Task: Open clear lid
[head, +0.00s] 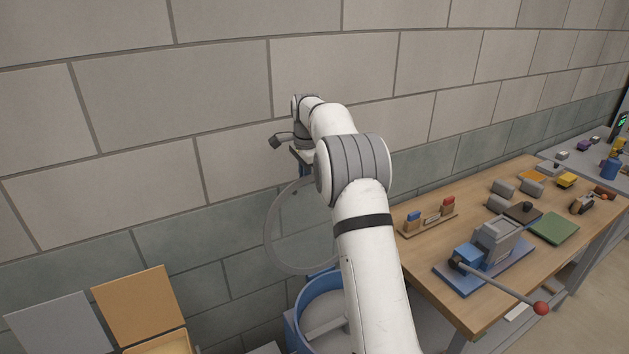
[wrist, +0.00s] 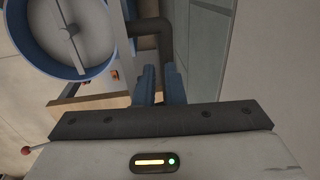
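The clear lid (head: 267,240) shows in the head view as a large see-through disc with a pale grey rim. It stands raised and tilted up against the wall, over the open blue drum (head: 304,298). My arm hides its right side. My gripper is near the lid's top edge in the head view, mostly hidden by my arm. The drum (wrist: 20,55) is at upper left there, with a pale inside and a crossbar. I cannot make out the lid there.
A wooden bench (head: 425,256) on the right holds a lever press (head: 490,248), a green slab (head: 553,228) and several grey pieces. An orange-brown open box lid (head: 137,303) and a grey panel (head: 60,325) stand at lower left. The block wall is close behind my arm.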

